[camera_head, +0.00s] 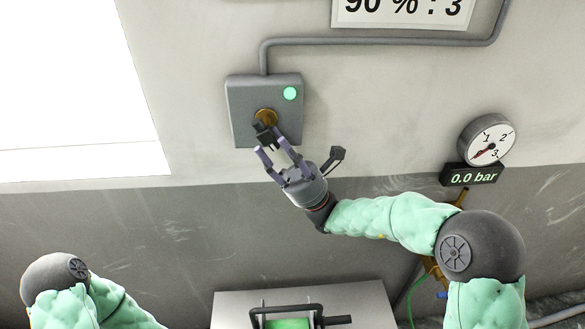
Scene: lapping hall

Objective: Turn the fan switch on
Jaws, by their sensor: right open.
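The fan switch is a grey wall box (240,98) with a lit green lamp (290,93) at its upper right. A round brass-coloured base with a dark knob (264,117) sits at its middle. My right gripper (272,150) is open, its fingers pointing up and left at the knob's lower side. The fingertips overlap the box's lower part in the picture; I cannot tell whether they touch the knob. Part of the knob is hard to tell from the dark fingertips. Only my left arm (85,300) shows at the lower left; its gripper is out of the picture.
A grey conduit (380,41) runs from the box up to the right, below a white sign (400,12). A round gauge (488,140) and a "0.0 bar" display (472,175) hang at the right. A light bench (232,312) with a dark-handled green device (288,324) stands below.

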